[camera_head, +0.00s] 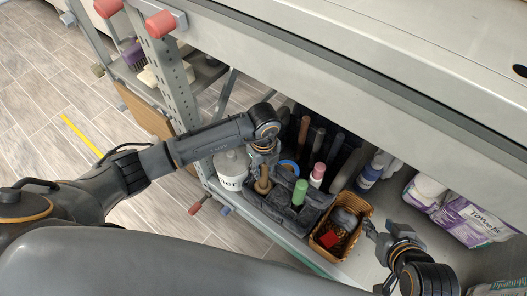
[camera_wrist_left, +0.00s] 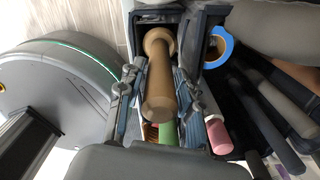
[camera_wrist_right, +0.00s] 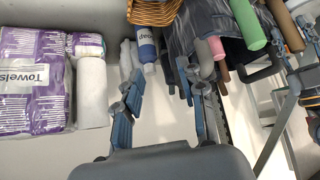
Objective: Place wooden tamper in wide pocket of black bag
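The wooden tamper (camera_head: 263,185) is a brown, roughly upright rod at the left end of the black bag (camera_head: 318,197). In the left wrist view the tamper (camera_wrist_left: 159,85) has its far end within a dark pocket opening (camera_wrist_left: 140,42). How deep it sits is unclear. My left gripper (camera_head: 264,162) is above this pocket. Its fingers (camera_wrist_left: 157,78) stand apart on both sides of the tamper, seemingly with small gaps. My right gripper (camera_head: 382,238) is open and empty, right of the wicker basket; its spread fingers also show in the right wrist view (camera_wrist_right: 157,73).
A white tub (camera_head: 229,170) stands left. The wicker basket (camera_head: 348,250), a blue bottle (camera_head: 370,174) and purple towel packs (camera_head: 472,217) lie right. The rack's upper shelf (camera_head: 330,80) overhangs the shelf.

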